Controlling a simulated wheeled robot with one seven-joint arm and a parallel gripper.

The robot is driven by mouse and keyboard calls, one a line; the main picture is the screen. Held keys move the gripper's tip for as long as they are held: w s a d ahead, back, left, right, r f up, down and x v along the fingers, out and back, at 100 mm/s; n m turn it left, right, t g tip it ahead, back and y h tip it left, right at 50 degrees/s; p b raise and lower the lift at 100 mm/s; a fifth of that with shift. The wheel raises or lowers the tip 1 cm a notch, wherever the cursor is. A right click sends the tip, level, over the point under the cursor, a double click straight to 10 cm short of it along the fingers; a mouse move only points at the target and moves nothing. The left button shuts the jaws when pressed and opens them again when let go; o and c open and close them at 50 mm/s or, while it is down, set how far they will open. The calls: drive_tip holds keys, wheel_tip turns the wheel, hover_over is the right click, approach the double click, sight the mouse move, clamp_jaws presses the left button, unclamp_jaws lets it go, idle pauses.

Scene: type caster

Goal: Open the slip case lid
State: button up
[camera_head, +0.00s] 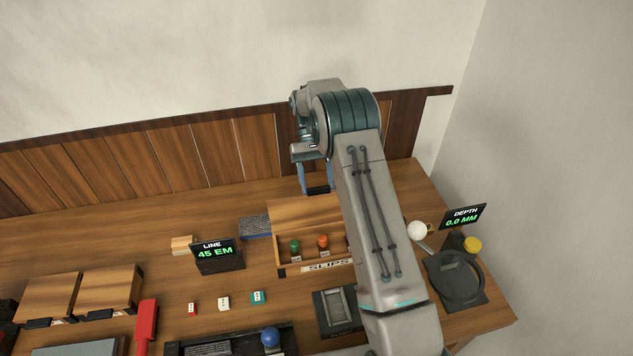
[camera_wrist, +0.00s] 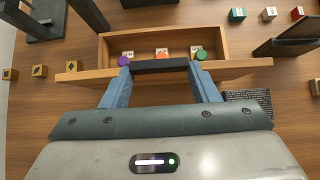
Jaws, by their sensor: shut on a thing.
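The slip case (camera_head: 290,268) is a wooden box on the table with a "SLIPS" label on its front. Its lid (camera_head: 300,212) is raised at the back, so the inside shows. In the wrist view the lid (camera_wrist: 235,67) appears nearly edge-on beside the open box (camera_wrist: 165,40). My gripper (camera_head: 316,188) is at the lid's upper edge, its blue fingers shut on the dark handle bar (camera_wrist: 160,66). Green, orange and purple knobbed pieces stand inside the case; the purple one (camera_wrist: 124,61) shows only in the wrist view. My arm hides the case's right end in the head view.
A "LINE 45 EM" display (camera_head: 217,254) stands left of the case. A dark tray-like block (camera_head: 337,312) lies in front. A "DEPTH" display (camera_head: 463,217), white ball (camera_head: 417,230) and round dark device (camera_head: 455,277) are at right. The wood-panelled wall (camera_head: 215,150) is behind.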

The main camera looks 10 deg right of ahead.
drive_tip(key=shift+s+f, duration=0.2)
drive_tip(key=shift+f, duration=0.65)
drive_tip(key=o, duration=1.4)
drive_tip(key=shift+w+d, duration=0.15)
drive_tip(key=shift+w, duration=0.15)
drive_tip(key=s+d+r, duration=0.1)
drive_tip(key=d+r, duration=0.2)
drive_tip(key=s+d+r, duration=0.2)
drive_tip(key=d+r, duration=0.2)
drive_tip(key=s+d+r, duration=0.2)
drive_tip(key=d+r, duration=0.1)
drive_tip(key=r, duration=0.1)
drive_tip(key=shift+s+d, duration=0.2)
drive_tip(key=shift+s, duration=0.05)
